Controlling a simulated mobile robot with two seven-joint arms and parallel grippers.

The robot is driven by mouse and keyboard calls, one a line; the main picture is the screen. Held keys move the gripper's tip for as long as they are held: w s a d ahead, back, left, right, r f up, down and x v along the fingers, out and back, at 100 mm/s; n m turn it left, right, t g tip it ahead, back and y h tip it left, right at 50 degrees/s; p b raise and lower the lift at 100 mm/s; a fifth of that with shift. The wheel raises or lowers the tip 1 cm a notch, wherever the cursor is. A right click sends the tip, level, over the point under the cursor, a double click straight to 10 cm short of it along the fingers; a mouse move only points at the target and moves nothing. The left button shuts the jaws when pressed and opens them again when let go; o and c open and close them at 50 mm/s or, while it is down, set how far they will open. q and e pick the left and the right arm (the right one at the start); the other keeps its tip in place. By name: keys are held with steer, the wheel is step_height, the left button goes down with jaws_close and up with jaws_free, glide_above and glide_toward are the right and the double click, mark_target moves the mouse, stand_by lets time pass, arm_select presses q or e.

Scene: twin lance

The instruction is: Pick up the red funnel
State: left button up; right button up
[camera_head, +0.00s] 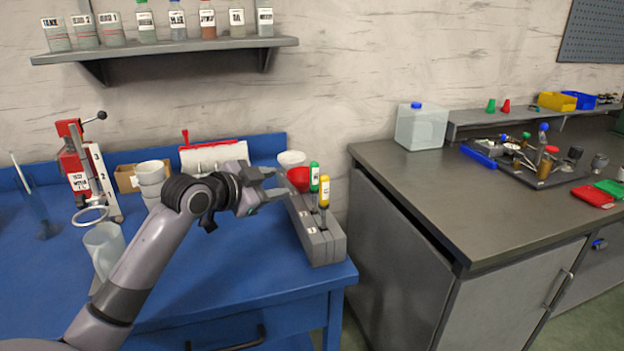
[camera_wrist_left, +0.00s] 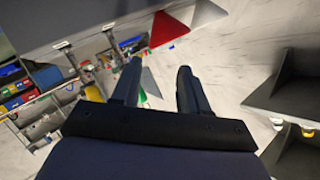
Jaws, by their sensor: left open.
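The red funnel (camera_head: 298,177) sits at the grey block rack (camera_head: 322,248) on the right part of the blue bench. In the left wrist view the funnel (camera_wrist_left: 168,29) shows as a red cone beyond the fingertips. My left gripper (camera_head: 277,183) is open, just left of the funnel, with a small gap in the picture. Its two fingers also show in the left wrist view (camera_wrist_left: 159,68), apart with nothing between them. The funnel's lower part is hidden in the head view. My right gripper is not in view.
A white funnel (camera_head: 291,158) stands right behind the red one. White cups (camera_head: 151,173) and a red test stand (camera_head: 75,150) are at left.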

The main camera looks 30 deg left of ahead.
mark_target(308, 184)
arm_select(q)
steer(key=x, duration=0.7)
steer(key=d+x, duration=0.1)
steer(key=x, duration=0.2)
steer(key=shift+w+f+p, duration=0.1)
steer(key=shift+f+p, duration=0.05)
steer(key=shift+p, duration=0.2)
steer(key=shift+w+d+f, duration=0.1)
steer(key=shift+w+f, duration=0.1)
steer(key=shift+w, duration=0.35)
jaws_close()
